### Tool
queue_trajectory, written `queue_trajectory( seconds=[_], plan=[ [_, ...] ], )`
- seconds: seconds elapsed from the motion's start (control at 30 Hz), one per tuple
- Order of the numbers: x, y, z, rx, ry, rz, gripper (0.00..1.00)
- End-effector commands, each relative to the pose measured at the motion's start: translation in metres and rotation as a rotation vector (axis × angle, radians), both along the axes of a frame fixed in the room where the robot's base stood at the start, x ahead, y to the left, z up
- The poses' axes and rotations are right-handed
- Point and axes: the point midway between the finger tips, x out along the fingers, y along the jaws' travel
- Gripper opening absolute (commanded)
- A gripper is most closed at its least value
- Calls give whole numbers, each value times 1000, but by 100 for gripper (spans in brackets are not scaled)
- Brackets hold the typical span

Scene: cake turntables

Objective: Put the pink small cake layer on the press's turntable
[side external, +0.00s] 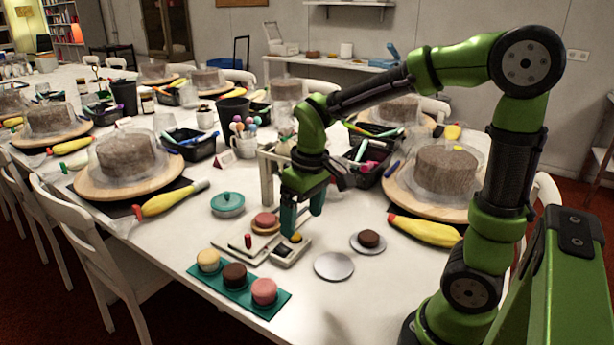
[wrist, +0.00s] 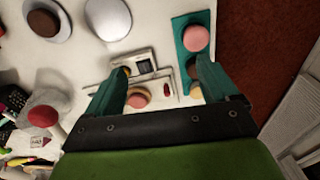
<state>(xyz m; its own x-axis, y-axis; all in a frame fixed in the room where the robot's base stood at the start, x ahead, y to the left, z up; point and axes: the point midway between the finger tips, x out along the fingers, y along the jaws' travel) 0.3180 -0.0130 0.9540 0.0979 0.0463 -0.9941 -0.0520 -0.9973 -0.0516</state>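A pink small cake layer (side external: 264,291) sits at the front right end of a teal tray (side external: 236,292), beside a brown and a yellow one; in the wrist view it is the pink disc (wrist: 196,39) on the tray. The press (side external: 240,240) stands behind the tray. A pinkish round layer (side external: 265,220) rests on its small wooden turntable, and shows partly between my fingers in the wrist view (wrist: 138,97). My gripper (side external: 301,215) is open and empty above the press's right side; its fingers (wrist: 165,82) stand wide apart. The right finger partly hides the tray's other layers.
A red knob (side external: 248,241) stands on the press base. A silver disc (side external: 334,266) lies empty to the right, and a plate with a brown layer (side external: 368,240) is behind it.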

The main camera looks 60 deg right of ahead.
Motion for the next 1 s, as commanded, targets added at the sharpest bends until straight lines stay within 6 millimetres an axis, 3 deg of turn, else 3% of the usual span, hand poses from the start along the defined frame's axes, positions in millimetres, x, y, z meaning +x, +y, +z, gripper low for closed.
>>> queue_trajectory(
  seconds=[0.3, 0.67, 1.0],
  plan=[
    [-28, 21, 25, 89, -171, -166, 87],
    [-45, 31, 34, 148, -258, -254, 87],
    [-80, 45, 65, 234, -468, -294, 87]
  ],
)
